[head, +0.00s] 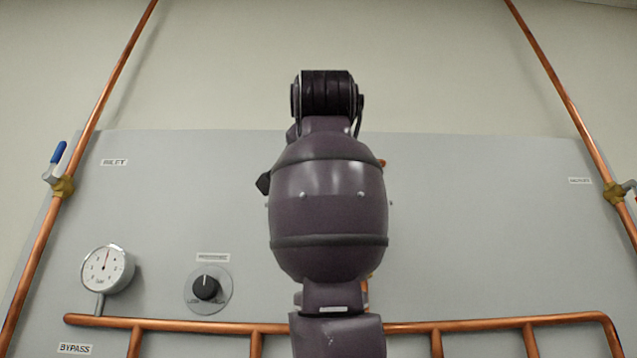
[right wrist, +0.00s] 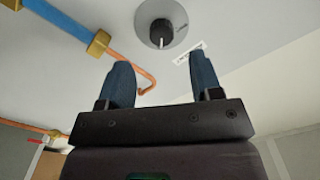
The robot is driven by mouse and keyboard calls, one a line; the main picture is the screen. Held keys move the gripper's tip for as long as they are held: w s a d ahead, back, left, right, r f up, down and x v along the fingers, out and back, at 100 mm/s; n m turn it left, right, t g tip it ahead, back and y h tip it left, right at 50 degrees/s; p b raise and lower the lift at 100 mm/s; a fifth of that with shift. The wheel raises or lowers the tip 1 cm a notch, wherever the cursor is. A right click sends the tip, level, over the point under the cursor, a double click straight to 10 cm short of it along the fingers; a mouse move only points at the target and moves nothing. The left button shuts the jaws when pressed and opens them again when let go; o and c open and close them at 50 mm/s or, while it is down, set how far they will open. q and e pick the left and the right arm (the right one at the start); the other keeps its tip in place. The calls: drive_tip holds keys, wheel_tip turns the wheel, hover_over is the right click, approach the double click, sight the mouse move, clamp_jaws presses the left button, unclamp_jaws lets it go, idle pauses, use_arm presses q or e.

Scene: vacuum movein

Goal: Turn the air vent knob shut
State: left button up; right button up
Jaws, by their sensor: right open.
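In the right wrist view, a black round knob (right wrist: 161,32) with a pale pointer mark sits on a round grey plate on the panel. A small label beside it is too blurred to read. My right gripper (right wrist: 162,66) is open, with two blue fingers apart and nothing between them. The knob shows beyond the fingertips, apart from them. In the head view, my arm covers the middle of the panel and my right gripper is hidden. A black knob (head: 206,288) on a round plate shows left of the arm; I cannot tell if it is the same knob.
The grey panel (head: 150,200) carries a white-faced gauge (head: 106,268) at left and a copper pipe manifold (head: 190,328) along the bottom. A blue-handled valve (head: 58,158) is at upper left. In the wrist view, a blue bar (right wrist: 65,20) and brass fitting (right wrist: 99,43) lie left of the knob.

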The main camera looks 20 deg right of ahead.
use_arm(q)
drive_tip(key=shift+s+r+g+p, duration=0.2)
drive_tip(key=shift+s+g+p, duration=0.1)
drive_tip(key=shift+s+p, duration=0.5)
use_arm(e)
drive_tip(key=x, duration=0.6)
drive_tip(key=shift+w, duration=0.15)
use_arm(q)
drive_tip(key=shift+w, duration=0.15)
use_arm(e)
drive_tip(key=shift+a, duration=0.1)
drive_tip(key=c, duration=0.9)
drive_tip(key=shift+n, duration=0.4)
use_arm(q)
drive_tip(key=shift+b+x, duration=1)
drive_tip(key=shift+b, duration=0.7)
use_arm(e)
drive_tip(key=shift+n, duration=8.6)
use_arm(q)
drive_tip(key=shift+d+f, duration=0.1)
drive_tip(key=shift+f, duration=0.1)
